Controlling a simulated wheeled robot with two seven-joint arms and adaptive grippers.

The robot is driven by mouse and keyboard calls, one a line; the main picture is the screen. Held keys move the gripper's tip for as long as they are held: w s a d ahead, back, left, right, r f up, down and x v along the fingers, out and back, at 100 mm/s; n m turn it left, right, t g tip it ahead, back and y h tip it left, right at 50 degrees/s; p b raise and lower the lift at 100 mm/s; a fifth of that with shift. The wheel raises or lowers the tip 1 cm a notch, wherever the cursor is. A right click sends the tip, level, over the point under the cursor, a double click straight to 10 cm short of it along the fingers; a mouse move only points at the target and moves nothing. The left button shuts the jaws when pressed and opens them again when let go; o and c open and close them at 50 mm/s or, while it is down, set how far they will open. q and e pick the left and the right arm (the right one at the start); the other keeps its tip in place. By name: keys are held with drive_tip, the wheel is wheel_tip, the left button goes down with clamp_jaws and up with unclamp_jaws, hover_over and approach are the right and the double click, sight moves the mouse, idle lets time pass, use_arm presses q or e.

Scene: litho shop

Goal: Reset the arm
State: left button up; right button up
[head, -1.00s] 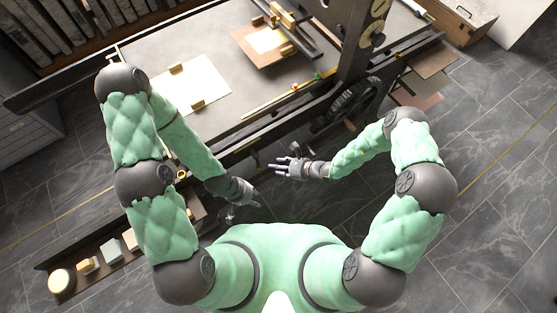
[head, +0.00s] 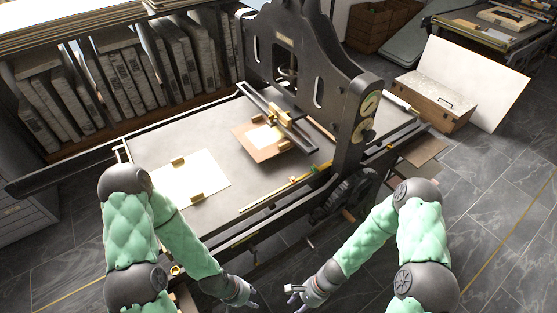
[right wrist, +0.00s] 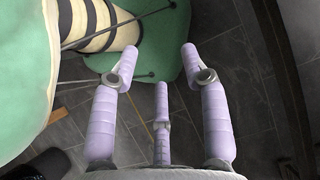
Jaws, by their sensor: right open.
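My left arm comes in from the left and my right arm from the right, both in padded green covers. My left gripper (head: 246,295) hangs low near the bottom edge of the head view, in front of the press; its fingers are too small to tell whether they are open. My right gripper (head: 299,296) is a short way to its right, and the two are apart. In the right wrist view the right gripper (right wrist: 160,55) has its lilac fingers spread, with nothing between them.
The large dark press (head: 300,75) has a flat bed (head: 215,130) in front of my arms. On the bed lie a white sheet (head: 205,178) and a brown board (head: 283,151). A wooden box (head: 432,98) stands at right. Dark tiled floor (head: 500,215) is open at right.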

drive_tip(key=shift+w+d+r+n+t+h, duration=0.3)
drive_tip(key=shift+d+r+n+t, duration=0.35)
drive_tip(key=shift+n, duration=0.75)
drive_tip(key=shift+w+d+r+n+t+h, duration=0.25)
drive_tip(key=shift+d+r+n+t, duration=0.4)
drive_tip(key=shift+n, duration=0.75)
drive_tip(key=shift+w+d+r+n+t+h, duration=0.2)
drive_tip(key=shift+d+r+n+t+h, duration=0.2)
drive_tip(key=shift+r+n, duration=0.7)
drive_tip(key=shift+f+n, duration=0.3)
